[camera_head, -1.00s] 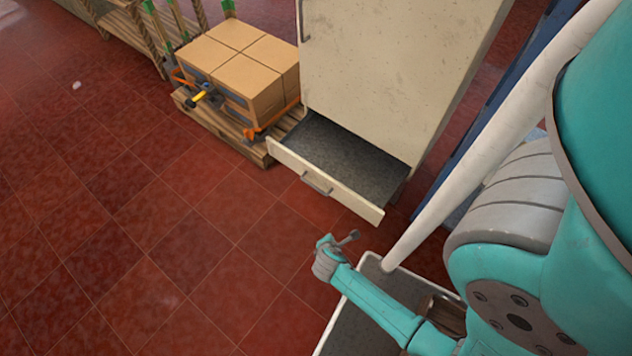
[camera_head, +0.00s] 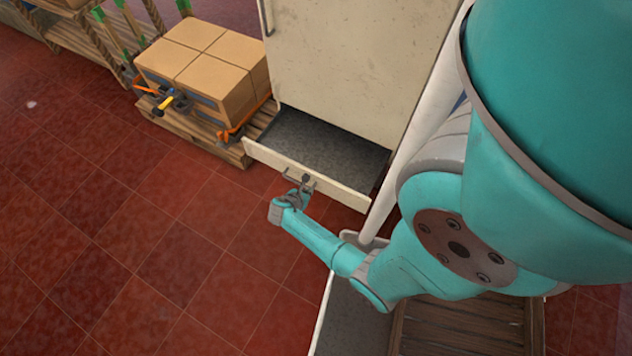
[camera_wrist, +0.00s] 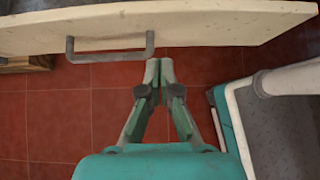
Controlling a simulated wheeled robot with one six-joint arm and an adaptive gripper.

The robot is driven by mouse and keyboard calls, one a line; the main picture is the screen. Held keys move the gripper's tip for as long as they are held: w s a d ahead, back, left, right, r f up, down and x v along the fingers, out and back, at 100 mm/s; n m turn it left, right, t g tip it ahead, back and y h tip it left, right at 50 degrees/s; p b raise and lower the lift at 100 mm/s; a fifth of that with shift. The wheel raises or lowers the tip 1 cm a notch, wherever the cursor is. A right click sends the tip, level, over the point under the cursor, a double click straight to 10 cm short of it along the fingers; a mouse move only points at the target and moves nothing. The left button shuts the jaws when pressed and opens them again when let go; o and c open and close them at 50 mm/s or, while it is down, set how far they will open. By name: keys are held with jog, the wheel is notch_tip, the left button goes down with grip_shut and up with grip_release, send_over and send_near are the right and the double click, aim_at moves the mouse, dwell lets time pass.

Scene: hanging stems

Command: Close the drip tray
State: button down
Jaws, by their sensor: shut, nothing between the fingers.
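The drip tray (camera_head: 345,193) is a pale drawer with a dark grey inside, pulled out at the bottom of a tall cream cabinet (camera_head: 350,60). Its front panel shows across the top of the wrist view (camera_wrist: 220,24), with a grey bar handle (camera_wrist: 110,57). My gripper (camera_head: 304,181) is shut and empty, at the tray's front near the handle in the head view. In the wrist view, the closed fingertips (camera_wrist: 159,66) are just right of the handle, below the panel's edge. I cannot tell whether they touch the panel.
Cardboard boxes (camera_head: 205,62) stand on a wooden pallet (camera_head: 190,128) left of the cabinet. A grey-topped, pale-rimmed surface (camera_head: 350,318) lies close to my arm, at the right of the wrist view. The red tiled floor (camera_head: 150,240) is clear at the left.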

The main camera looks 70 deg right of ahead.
aim_at(320, 179)
jog(key=d+f, duration=0.1)
jog(key=s+d, duration=0.1)
jog(key=d, duration=0.1)
jog(key=d+f, duration=0.1)
jog(key=d, duration=0.1)
jog(key=shift+s+f, duration=0.15)
jog(key=shift+f, duration=0.15)
jog(key=shift+s+d, duration=0.15)
jog(key=shift+d, duration=0.55)
jog(key=shift+d, duration=0.1)
